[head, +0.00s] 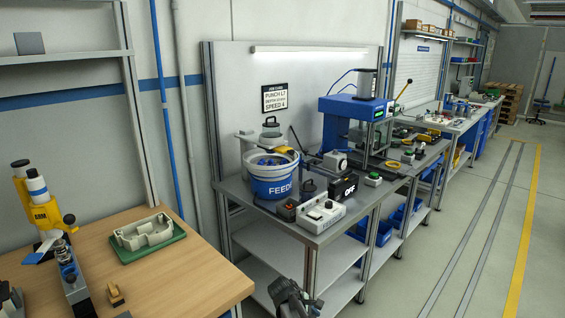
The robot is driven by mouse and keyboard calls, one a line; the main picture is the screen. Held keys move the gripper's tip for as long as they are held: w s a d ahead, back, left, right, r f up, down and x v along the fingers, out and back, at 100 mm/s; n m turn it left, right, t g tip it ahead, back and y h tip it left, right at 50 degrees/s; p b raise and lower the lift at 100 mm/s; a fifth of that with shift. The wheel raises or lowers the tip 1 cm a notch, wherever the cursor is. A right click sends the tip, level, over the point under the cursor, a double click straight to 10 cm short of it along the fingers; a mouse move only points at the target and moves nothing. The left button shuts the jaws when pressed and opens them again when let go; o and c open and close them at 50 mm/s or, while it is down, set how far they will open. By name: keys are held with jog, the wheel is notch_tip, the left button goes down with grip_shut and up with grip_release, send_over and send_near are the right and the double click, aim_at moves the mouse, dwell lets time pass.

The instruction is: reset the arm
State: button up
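What looks like my gripper (292,298) is a dark grey shape at the bottom edge of the head view, right of the wooden table and in front of the grey metal bench. It is small and partly cut off by the frame edge. I cannot make out its fingertips or whether it is open or shut. I see no object clearly held in it. Most of my arm is out of view.
A wooden table (190,262) at left carries a green tray (150,250) with a beige part and a yellow-and-white device (45,215). The metal bench (240,190) holds a blue-and-white bucket (272,188), a white control box (320,215) and a blue press (350,107). Open floor (480,230) lies right.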

jog(key=s+d+f+m+g+y, duration=0.1)
jog(key=s+d+f+m+g, duration=0.15)
jog(key=s+f, duration=0.6)
jog(key=s+d+f+m+g+y, duration=0.15)
jog(key=s+d+f+m, duration=0.25)
jog(key=s+f, duration=0.5)
jog(key=s+f+m+g+y, duration=0.2)
jog(key=s+f+m, duration=0.1)
jog(key=s, duration=1)
jog(key=s+f+m+g+y, duration=0.2)
jog(key=s+f+m, duration=0.2)
jog(key=s, duration=0.8)
jog(key=shift+s+d+m, duration=0.15)
jog(key=shift+s+m, duration=0.25)
jog(key=shift+m, duration=0.75)
jog(key=shift+c, duration=0.5)
